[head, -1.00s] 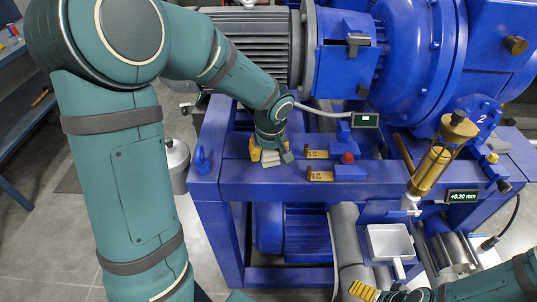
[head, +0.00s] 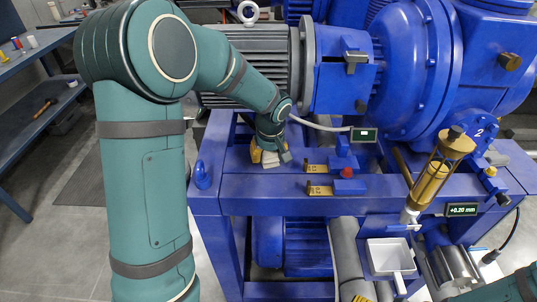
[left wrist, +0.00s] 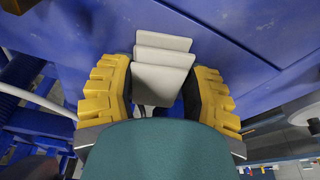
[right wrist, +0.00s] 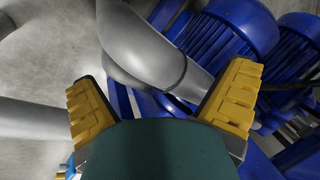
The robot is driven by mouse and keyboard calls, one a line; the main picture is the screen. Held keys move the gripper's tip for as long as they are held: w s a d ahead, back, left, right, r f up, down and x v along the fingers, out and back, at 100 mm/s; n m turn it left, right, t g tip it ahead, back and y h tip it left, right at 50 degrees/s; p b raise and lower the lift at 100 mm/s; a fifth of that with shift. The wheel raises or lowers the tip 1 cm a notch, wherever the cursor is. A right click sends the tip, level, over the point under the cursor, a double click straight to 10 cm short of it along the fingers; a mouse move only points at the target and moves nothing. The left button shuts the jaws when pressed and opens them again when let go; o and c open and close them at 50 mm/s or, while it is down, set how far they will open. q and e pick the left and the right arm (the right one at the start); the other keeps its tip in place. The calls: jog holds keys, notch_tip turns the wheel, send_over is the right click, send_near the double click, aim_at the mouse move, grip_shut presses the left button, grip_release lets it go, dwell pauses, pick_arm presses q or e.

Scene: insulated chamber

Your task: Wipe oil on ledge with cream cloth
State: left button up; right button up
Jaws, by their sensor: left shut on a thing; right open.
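The cream cloth (head: 271,164) is a small folded pad over the blue ledge (head: 245,188), left of the yellow-labelled blocks. My left gripper (head: 266,156) is shut on it. In the left wrist view the cloth (left wrist: 162,58) shows as stacked pale layers between the yellow fingers, close to a blue surface. Whether it touches the ledge I cannot tell. I cannot make out the oil; the cloth and gripper cover part of the ledge. My right gripper (right wrist: 160,85) is open and empty in the right wrist view, facing a grey pipe; its fingers are outside the head view.
Two labelled blocks, one with a red knob (head: 347,173), stand right of the cloth. A brass-and-glass oiler (head: 434,178) and a white tray (head: 389,256) are on the right. Motor and pump housings rise behind.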

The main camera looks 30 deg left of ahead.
pick_arm(q)
jog(key=p+v, duration=0.1)
jog(key=v, duration=0.1)
jog(key=p+v, duration=0.1)
jog(key=w+a+p+v, duration=0.1)
jog(key=p+v, duration=0.1)
jog(key=shift+d+r, duration=0.1)
jog(key=shift+r, duration=0.5)
jog(key=shift+w, duration=0.1)
jog(key=shift+w+r+p, duration=0.2)
jog(key=shift+r+p, duration=0.4)
jog(key=shift+r, duration=0.2)
jog(key=shift+w+r+p, duration=0.25)
jog(key=shift+r+p, duration=0.35)
jog(key=shift+r, duration=0.2)
jog(key=shift+s+d+r, duration=0.2)
jog(key=shift+s+r, duration=0.25)
jog(key=shift+s, duration=0.25)
jog(key=shift+f, duration=0.1)
jog(key=shift+s+a, duration=0.1)
